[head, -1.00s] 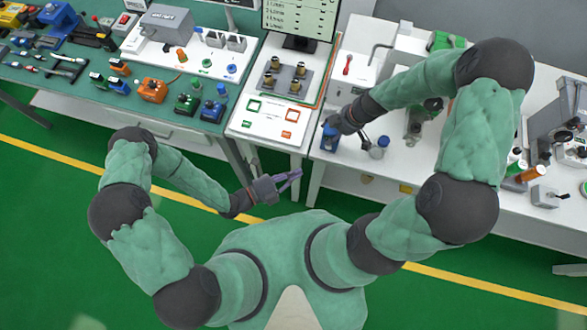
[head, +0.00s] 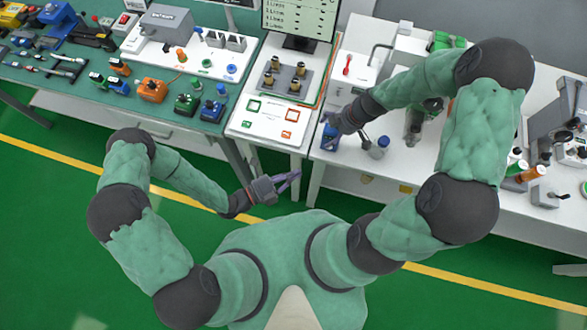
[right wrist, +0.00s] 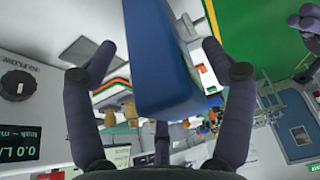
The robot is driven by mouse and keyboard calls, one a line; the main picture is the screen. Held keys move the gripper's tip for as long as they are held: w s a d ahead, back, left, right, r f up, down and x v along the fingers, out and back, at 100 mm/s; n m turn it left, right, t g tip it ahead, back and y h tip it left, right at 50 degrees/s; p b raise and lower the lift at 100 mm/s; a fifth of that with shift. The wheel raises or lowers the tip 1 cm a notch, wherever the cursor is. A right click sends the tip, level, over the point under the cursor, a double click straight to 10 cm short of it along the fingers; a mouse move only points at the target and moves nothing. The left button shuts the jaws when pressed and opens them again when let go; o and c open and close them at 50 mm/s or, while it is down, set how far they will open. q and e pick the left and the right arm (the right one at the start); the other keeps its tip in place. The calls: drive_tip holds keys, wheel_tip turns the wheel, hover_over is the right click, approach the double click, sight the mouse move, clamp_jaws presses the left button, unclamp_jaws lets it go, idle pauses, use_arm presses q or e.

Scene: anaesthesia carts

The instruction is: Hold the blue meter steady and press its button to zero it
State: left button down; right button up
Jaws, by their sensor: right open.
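The blue meter (head: 329,138) stands at the left front of the white bench, partly hidden by my right gripper (head: 341,122) in the head view. In the right wrist view, a long blue body (right wrist: 158,65), which appears to be the meter, lies between the two fingers of my right gripper (right wrist: 158,62). A gap shows on each side, so the fingers are open around it, not clamped. Its button cannot be made out. My left gripper (head: 290,182) is open and empty, low in front of the benches, apart from the meter.
A white panel with green and orange squares (head: 267,122) lies to the left. Orange, green and blue devices stand on the teal bench (head: 60,83). The floor around my left gripper is clear.

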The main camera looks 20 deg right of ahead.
drive_tip(key=shift+r, duration=0.1)
drive_tip(key=v, duration=1.1)
drive_tip(key=shift+d+r, duration=0.15)
drive_tip(key=shift+r, duration=0.2)
drive_tip(key=shift+s, duration=0.1)
